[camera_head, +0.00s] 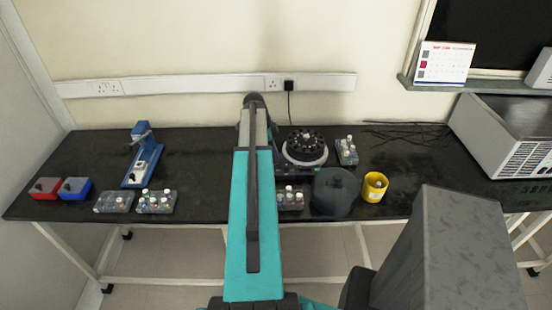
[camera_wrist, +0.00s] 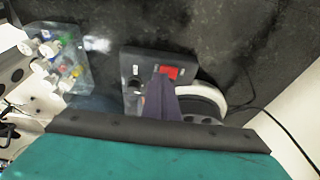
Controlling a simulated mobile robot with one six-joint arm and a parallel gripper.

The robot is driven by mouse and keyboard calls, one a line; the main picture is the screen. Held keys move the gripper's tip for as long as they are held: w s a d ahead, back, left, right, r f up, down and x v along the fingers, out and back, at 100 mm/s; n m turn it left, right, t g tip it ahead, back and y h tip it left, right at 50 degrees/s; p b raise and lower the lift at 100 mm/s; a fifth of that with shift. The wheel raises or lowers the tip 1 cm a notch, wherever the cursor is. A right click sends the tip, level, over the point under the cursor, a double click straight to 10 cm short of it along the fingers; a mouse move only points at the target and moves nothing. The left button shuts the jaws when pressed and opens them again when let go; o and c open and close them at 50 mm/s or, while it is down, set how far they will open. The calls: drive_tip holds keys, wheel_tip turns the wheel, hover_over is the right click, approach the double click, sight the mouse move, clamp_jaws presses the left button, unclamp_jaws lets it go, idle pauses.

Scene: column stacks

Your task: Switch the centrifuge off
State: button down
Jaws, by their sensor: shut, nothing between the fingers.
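The centrifuge (camera_head: 318,160) stands at the back middle of the black table, its rotor uncovered, its left side partly behind my arm. In the wrist view, its dark panel (camera_wrist: 133,52) carries a red switch (camera_wrist: 170,71) and small round controls. My gripper (camera_wrist: 165,97) is shut and empty, its narrow dark fingers pointing at the panel. The tips overlap the lower edge of the switch; I cannot tell whether they touch it. The switch's position cannot be read. In the head view my gripper is hidden by my arm.
A dark round lid (camera_head: 335,192) and a yellow cup (camera_head: 374,186) stand in front of the centrifuge. A tube rack (camera_head: 346,151) is at its right; another rack (camera_wrist: 72,88) is near the panel. Cables (camera_head: 405,131) lie behind. A grey machine (camera_head: 505,140) is far right.

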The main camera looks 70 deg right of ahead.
drive_tip(key=shift+r+p, duration=0.9)
drive_tip(key=shift+r, duration=1.45)
